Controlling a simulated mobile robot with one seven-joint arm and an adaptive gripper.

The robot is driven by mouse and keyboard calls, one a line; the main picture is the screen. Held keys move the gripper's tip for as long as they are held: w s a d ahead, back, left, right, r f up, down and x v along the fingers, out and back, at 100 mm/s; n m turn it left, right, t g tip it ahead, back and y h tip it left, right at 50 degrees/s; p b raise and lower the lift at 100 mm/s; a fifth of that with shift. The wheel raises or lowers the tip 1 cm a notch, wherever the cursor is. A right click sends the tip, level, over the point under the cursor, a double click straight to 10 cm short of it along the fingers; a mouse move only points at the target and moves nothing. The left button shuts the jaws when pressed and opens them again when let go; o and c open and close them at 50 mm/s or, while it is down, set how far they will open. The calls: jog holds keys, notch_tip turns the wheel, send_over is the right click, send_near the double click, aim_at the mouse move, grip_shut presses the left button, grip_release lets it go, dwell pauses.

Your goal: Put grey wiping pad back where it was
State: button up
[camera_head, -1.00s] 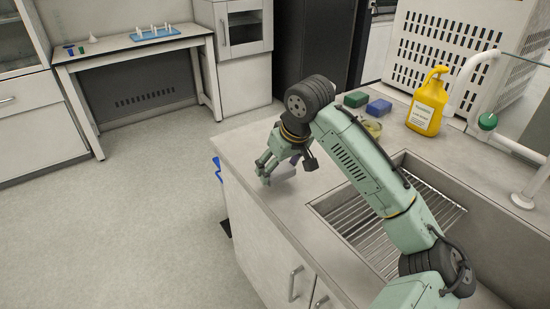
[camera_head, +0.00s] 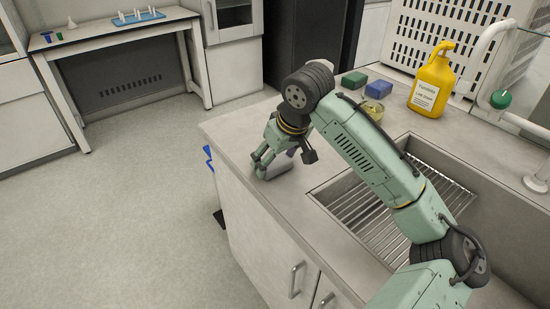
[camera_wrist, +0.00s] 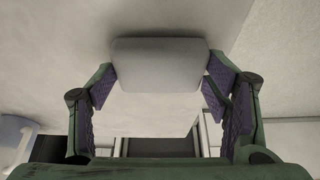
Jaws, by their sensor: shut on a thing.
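The grey wiping pad (camera_wrist: 158,65) is a flat rounded rectangle between the fingers of my gripper (camera_wrist: 160,72) in the wrist view. The fingers, with dark purple inner pads, press its left and right sides. In the head view my gripper (camera_head: 264,164) points down over the left part of the light countertop (camera_head: 232,130), left of the sink. The pad (camera_head: 282,167) shows there only in part, behind the fingers and low over the counter. I cannot tell whether it touches the surface.
The sink (camera_head: 405,160) with a metal rack lies right of my gripper. Behind stand a green sponge (camera_head: 354,80), a blue sponge (camera_head: 378,89), a small yellowish glass dish (camera_head: 373,110) and a yellow bottle (camera_head: 432,82). The counter's left edge is close to my gripper.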

jog(key=o, duration=1)
jog(key=shift+f, duration=0.1)
jog(key=b+v, duration=0.2)
jog(key=v, duration=1)
